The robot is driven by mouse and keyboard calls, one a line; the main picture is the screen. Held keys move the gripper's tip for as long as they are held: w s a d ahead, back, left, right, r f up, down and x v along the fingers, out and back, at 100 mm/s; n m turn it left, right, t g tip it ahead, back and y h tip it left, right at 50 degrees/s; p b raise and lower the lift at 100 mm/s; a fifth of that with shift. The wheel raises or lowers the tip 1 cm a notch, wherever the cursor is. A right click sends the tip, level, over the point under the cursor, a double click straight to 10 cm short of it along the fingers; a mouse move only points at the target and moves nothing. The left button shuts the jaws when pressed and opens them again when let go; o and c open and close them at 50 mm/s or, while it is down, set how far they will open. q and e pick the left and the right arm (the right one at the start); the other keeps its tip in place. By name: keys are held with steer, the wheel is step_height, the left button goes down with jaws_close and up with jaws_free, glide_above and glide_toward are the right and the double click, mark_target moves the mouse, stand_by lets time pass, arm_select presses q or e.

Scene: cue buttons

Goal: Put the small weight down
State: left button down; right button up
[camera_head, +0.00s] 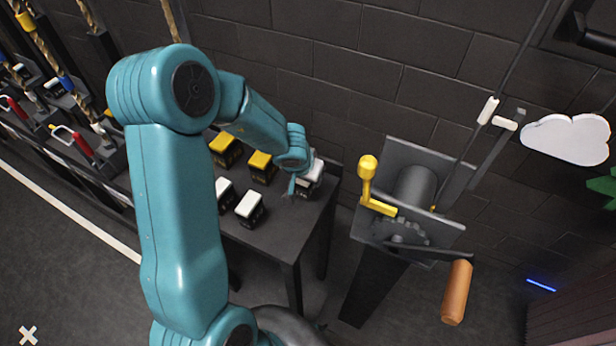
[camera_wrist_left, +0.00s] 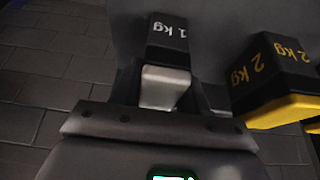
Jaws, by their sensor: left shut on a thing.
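The small weight (camera_head: 312,170), a black block marked 1 kg with a white top, is at the right end of the dark table (camera_head: 290,235). My left gripper (camera_head: 303,186) is shut on it. In the left wrist view the small weight (camera_wrist_left: 168,38) sits between the fingers of my left gripper (camera_wrist_left: 166,90), which grip its white top. I cannot tell whether its base touches the table. My right gripper is not in view.
Two white-topped weights (camera_head: 249,207) and two yellow-topped weights (camera_head: 260,163) stand on the table beside it. One yellow 2 kg weight (camera_wrist_left: 270,65) is close by in the wrist view. A winch stand (camera_head: 415,195) with a yellow lever (camera_head: 367,175) and wooden crank handle (camera_head: 457,292) stands to the right.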

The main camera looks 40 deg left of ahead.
arm_select(q)
steer(key=c, duration=0.6)
jaws_free()
steer(key=shift+f, duration=0.15)
steer(key=shift+r, duration=0.25)
steer(key=p+v, duration=0.8)
steer(key=v, duration=0.4)
steer(key=shift+p, duration=0.4)
steer(key=shift+w+f, duration=0.1)
